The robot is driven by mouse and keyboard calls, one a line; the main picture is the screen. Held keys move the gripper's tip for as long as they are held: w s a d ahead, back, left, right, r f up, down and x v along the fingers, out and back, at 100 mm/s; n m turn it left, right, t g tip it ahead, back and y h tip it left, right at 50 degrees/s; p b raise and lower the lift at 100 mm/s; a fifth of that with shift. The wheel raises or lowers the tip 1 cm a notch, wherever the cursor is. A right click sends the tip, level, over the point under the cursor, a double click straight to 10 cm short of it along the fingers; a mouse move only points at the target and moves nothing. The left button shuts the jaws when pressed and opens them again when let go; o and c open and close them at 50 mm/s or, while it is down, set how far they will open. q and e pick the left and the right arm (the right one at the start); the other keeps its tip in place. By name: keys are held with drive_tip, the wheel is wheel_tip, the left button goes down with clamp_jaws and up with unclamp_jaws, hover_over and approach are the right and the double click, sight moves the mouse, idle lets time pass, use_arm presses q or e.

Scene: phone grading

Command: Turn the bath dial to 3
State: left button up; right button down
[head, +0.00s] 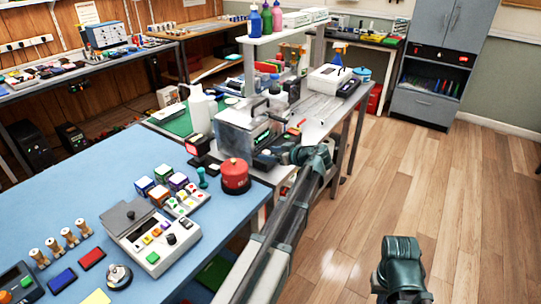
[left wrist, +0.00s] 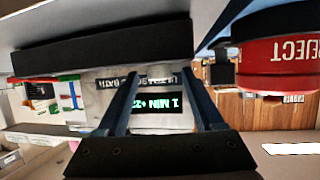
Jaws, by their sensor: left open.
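In the head view the left gripper (head: 268,158) is at the bath's near right side. I cannot make out the dial.
A red reject bin (head: 235,176) stands close to my left arm; it also shows in the left wrist view (left wrist: 285,60). A small display box (head: 198,148) and a white jug (head: 199,110) stand left of the bath. Coloured cubes and a grey tester (head: 150,237) fill the nearer table.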

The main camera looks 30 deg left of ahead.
use_arm(q)
clamp_jaws()
idle(0.3)
drive_tip(key=shift+s, duration=0.2)
drive_tip(key=shift+s+m+t+h, duration=0.2)
drive_tip(key=shift+m+t+h, duration=0.1)
drive_tip(key=shift+m+t, duration=0.5)
drive_tip(key=m+t, duration=0.1)
drive_tip(key=m+t+h, duration=0.1)
drive_tip(key=shift+s+a+t, duration=0.2)
drive_tip(key=shift+s+t, duration=0.1)
drive_tip(key=shift+t, duration=0.1)
drive_tip(key=shift+s+a+m+t+h, duration=0.1)
drive_tip(key=shift+a+m+t+h, duration=0.1)
drive_tip(key=shift+m+t+h, duration=1.05)
drive_tip(key=shift+a+m+t+h, duration=0.2)
drive_tip(key=shift+m+t+h, duration=0.75)
drive_tip(key=shift+m+h, duration=1.1)
drive_tip(key=shift+m, duration=0.3)
